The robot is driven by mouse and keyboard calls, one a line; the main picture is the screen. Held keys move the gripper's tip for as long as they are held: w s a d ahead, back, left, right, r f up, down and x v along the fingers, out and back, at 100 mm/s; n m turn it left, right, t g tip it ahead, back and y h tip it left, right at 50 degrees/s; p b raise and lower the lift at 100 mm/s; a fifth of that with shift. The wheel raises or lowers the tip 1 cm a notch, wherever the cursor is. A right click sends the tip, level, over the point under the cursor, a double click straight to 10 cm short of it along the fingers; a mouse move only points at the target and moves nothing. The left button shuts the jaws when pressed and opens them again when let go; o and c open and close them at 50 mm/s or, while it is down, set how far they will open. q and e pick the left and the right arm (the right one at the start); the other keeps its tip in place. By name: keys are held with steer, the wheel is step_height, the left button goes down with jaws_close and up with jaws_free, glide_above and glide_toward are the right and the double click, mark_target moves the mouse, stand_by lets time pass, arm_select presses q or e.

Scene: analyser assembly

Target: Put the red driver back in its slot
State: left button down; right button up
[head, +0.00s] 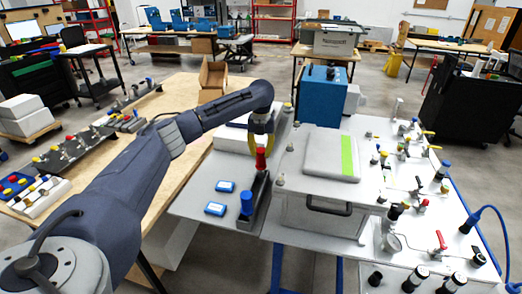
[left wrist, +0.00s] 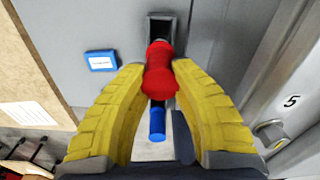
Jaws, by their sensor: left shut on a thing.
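The red driver (head: 261,159) is in my left gripper (head: 262,136), its red handle upright just below the yellow fingers. In the left wrist view the red handle (left wrist: 159,70) sits between the yellow fingertips, which close on it from both sides. The dark driver holder (head: 262,190) stands on the grey table, directly below the red handle. I cannot tell whether the driver's shaft is inside a slot. A blue driver (head: 247,204) stands at the holder's near end; its handle (left wrist: 157,123) also shows in the left wrist view. My right gripper is not in view.
Two small blue-and-white boxes (head: 225,186) (head: 215,209) lie left of the holder. A lidded grey analyser case (head: 320,205) stands close on the right. Valves and fittings crowd the panel farther right. The grey tabletop (head: 192,200) is clear at its left side.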

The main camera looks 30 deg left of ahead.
mark_target(261, 160)
arm_select(q)
steer(key=shift+f, duration=2.25)
steer(key=c, duration=1.3)
jaws_free()
steer(key=o, duration=0.6)
steer(key=shift+o, duration=0.2)
step_height(261, 160, up, 12)
steer(key=shift+w, duration=0.1)
